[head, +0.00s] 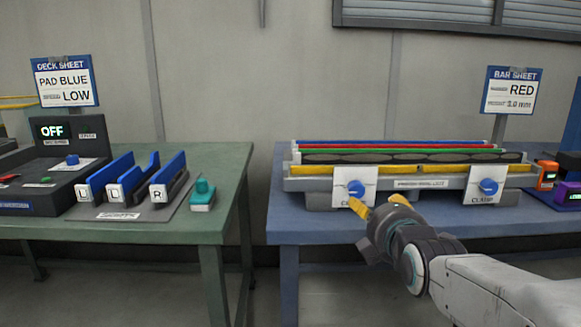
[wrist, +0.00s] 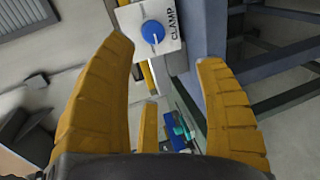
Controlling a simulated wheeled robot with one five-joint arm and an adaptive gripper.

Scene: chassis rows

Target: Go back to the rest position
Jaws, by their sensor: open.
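My gripper (head: 379,206) has yellow fingers and a dark body. In the head view it is in front of the left end of the press on the blue table, just below the left clamp plate. In the wrist view my gripper (wrist: 170,75) is open, with nothing between its fingers. The left clamp's blue knob (head: 356,188) sits on a white plate. It also shows beyond the fingertips in the wrist view (wrist: 153,32), apart from them. The right clamp's blue knob (head: 488,187) is farther right.
The blue table (head: 300,230) carries the long grey press with coloured bars. A BAR SHEET sign (head: 511,90) stands behind it, reading RED. A green table (head: 225,185) at left holds blue-topped blocks and a control box (head: 75,140) reading OFF. A gap separates the tables.

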